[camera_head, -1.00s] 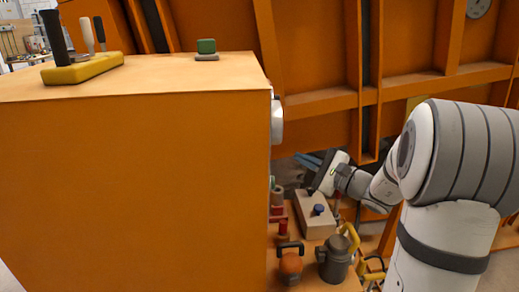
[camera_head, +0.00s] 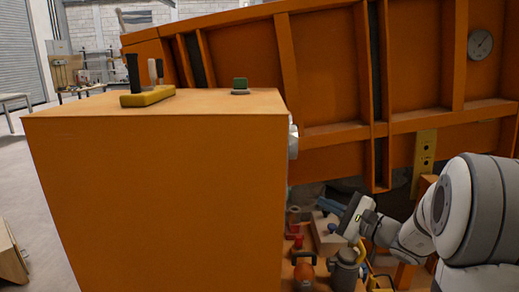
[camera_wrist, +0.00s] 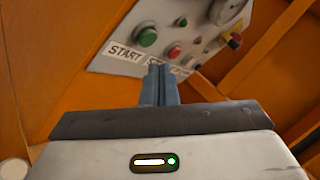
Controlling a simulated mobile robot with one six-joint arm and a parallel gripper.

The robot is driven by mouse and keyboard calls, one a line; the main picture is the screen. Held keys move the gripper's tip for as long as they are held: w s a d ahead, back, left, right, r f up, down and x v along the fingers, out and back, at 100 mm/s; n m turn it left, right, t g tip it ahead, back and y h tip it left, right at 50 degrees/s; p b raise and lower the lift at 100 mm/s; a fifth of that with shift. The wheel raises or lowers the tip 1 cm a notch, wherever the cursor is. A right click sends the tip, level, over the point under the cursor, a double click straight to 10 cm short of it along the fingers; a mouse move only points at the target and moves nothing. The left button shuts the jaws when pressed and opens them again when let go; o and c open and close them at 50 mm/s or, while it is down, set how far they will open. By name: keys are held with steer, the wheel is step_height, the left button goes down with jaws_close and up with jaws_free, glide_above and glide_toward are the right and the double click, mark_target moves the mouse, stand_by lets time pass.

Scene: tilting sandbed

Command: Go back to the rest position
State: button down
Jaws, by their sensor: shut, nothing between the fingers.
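My gripper (camera_wrist: 160,72) shows in the wrist view with its two blue-grey fingers closed together and nothing between them. Its tips overlap the label beside START on a grey control panel (camera_wrist: 205,18); I cannot tell whether they touch it. In the head view my gripper (camera_head: 342,228) is low on the right, beyond the right side of the orange cabinet (camera_head: 160,200), above several small objects.
The panel carries a green button (camera_wrist: 147,37), a red button (camera_wrist: 174,51) and a red-yellow switch (camera_wrist: 233,40). A grey canister (camera_head: 343,270) and an orange-red jug (camera_head: 304,270) stand below my gripper. A ribbed orange structure (camera_head: 330,70) rises behind.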

steer(key=s+a+n+g+h+p, duration=0.3)
steer(key=s+a+n+g+p, duration=0.5)
steer(key=s, duration=0.9)
steer(key=s+d+r+n+g+h+p, duration=0.2)
steer(key=s+d+n+h, duration=0.3)
steer(key=s+n+h, duration=0.4)
steer(key=shift+s+d+r+g+h+p, duration=0.25)
steer(key=shift+s+d+g+h+p, duration=0.1)
steer(key=shift+h+p, duration=0.35)
